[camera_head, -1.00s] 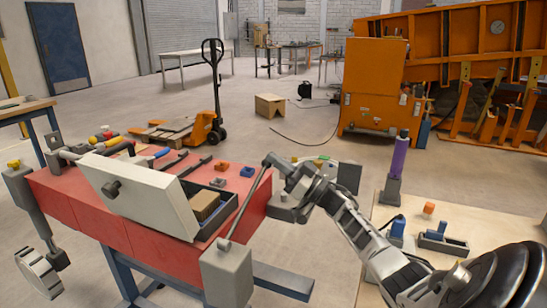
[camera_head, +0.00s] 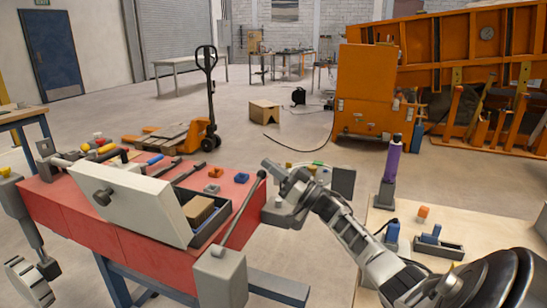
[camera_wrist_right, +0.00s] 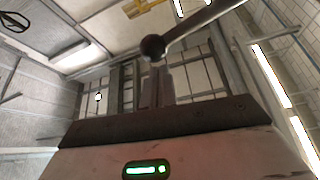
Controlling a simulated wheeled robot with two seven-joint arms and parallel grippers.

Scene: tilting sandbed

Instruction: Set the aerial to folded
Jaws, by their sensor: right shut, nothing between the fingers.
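The aerial (camera_head: 240,213) is a thin grey rod with a dark ball at its tip. It rises at a slant, up and to the right, from a grey block (camera_head: 221,275) at the red bench's front right corner. My right gripper (camera_head: 267,165) is shut and empty, its fingertips close beside the ball tip; I cannot tell whether they touch. In the right wrist view the ball end of the aerial (camera_wrist_right: 185,34) shows just beyond my shut fingers (camera_wrist_right: 156,85), the rod running to the upper right. My left gripper is not in view.
The red bench (camera_head: 75,218) carries a tilted pale panel (camera_head: 135,200), a dark tray holding a brown block (camera_head: 199,211), and several tools. A wooden table (camera_head: 480,225) at right holds a purple bottle (camera_head: 392,160) and small blocks.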

